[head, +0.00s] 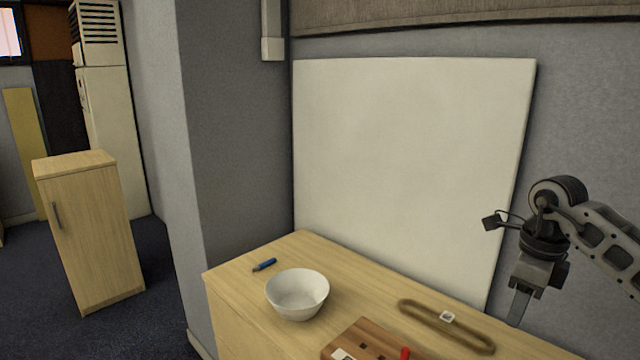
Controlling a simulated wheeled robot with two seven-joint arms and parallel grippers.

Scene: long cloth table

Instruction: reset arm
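My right arm comes in from the right edge, and its gripper (519,306) points down over the right part of the wooden table (240,287). Its fingers show as one narrow grey shape, so I cannot tell whether they are open or shut. No object shows clearly between them. The gripper is to the right of a brown loop (425,316) with a small white tag. My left gripper is not in view.
A white bowl (297,294) stands on the table, with a small blue tool (264,265) behind it. A wooden block (366,340) with a red piece (405,353) is at the front. A white panel (410,160) stands behind the table. A wooden cabinet (90,230) stands left.

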